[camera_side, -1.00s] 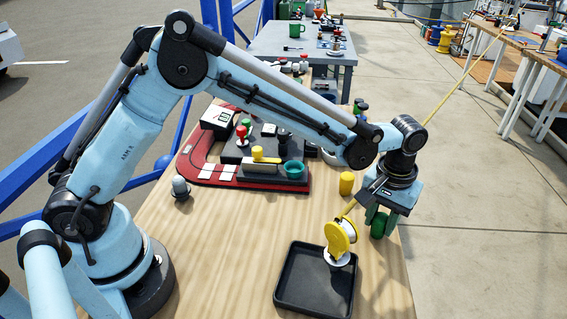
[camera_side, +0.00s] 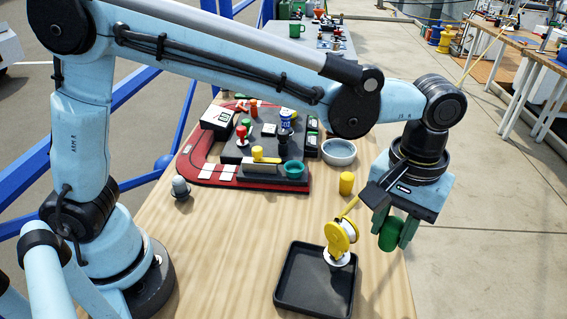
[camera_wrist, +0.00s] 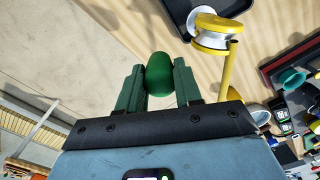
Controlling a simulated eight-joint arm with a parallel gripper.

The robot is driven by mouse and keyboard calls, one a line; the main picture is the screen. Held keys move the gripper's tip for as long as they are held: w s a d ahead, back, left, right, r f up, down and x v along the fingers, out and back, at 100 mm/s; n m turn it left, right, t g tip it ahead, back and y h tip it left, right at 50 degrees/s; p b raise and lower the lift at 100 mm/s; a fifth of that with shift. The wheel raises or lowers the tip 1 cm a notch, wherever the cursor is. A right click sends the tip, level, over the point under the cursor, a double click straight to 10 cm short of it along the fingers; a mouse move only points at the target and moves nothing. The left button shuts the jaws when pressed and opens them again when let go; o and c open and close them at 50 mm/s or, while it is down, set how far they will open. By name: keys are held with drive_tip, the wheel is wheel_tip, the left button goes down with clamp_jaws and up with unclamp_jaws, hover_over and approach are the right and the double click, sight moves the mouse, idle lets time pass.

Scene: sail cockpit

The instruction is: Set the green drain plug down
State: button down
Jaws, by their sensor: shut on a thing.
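The green drain plug (camera_side: 389,234) is a rounded dark green piece between the fingers of my gripper (camera_side: 394,232). In the wrist view the plug (camera_wrist: 160,79) sits between the two green fingers of my gripper (camera_wrist: 160,88), which are shut on it. In the side view the plug appears at the right edge of the wooden table (camera_side: 230,260), to the right of the yellow reel. I cannot tell its exact height; it looks held in the air.
A black tray (camera_side: 290,295) lies at the front of the table. A yellow and white reel (camera_side: 340,238) stands at its back edge, close to my gripper. A yellow cylinder (camera_side: 346,183), a grey bowl (camera_side: 339,152) and a red-edged console (camera_side: 205,172) are farther back.

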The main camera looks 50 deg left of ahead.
drive_tip(key=shift+a+r+n, duration=0.25)
drive_tip(key=shift+a+n, duration=0.05)
drive_tip(key=shift+a, duration=0.05)
drive_tip(key=w+a+r+n, duration=0.1)
drive_tip(key=a+r+n, duration=0.2)
drive_tip(key=a+n, duration=1.35)
drive_tip(key=shift+m, duration=0.85)
drive_tip(key=w+a+f, duration=0.1)
drive_tip(key=a+f, duration=0.1)
drive_tip(key=a, duration=0.2)
drive_tip(key=w+a+f, duration=0.2)
drive_tip(key=a, duration=0.2)
drive_tip(key=w+a+f, duration=0.2)
drive_tip(key=a, duration=0.2)
drive_tip(key=shift+f, duration=0.1)
drive_tip(key=shift+w+a+f, duration=0.1)
drive_tip(key=shift+a+f, duration=0.15)
drive_tip(key=shift+f, duration=1.9)
drive_tip(key=shift+f, duration=0.2)
drive_tip(key=c, duration=0.8)
unclamp_jaws()
drive_tip(key=shift+o, duration=0.2)
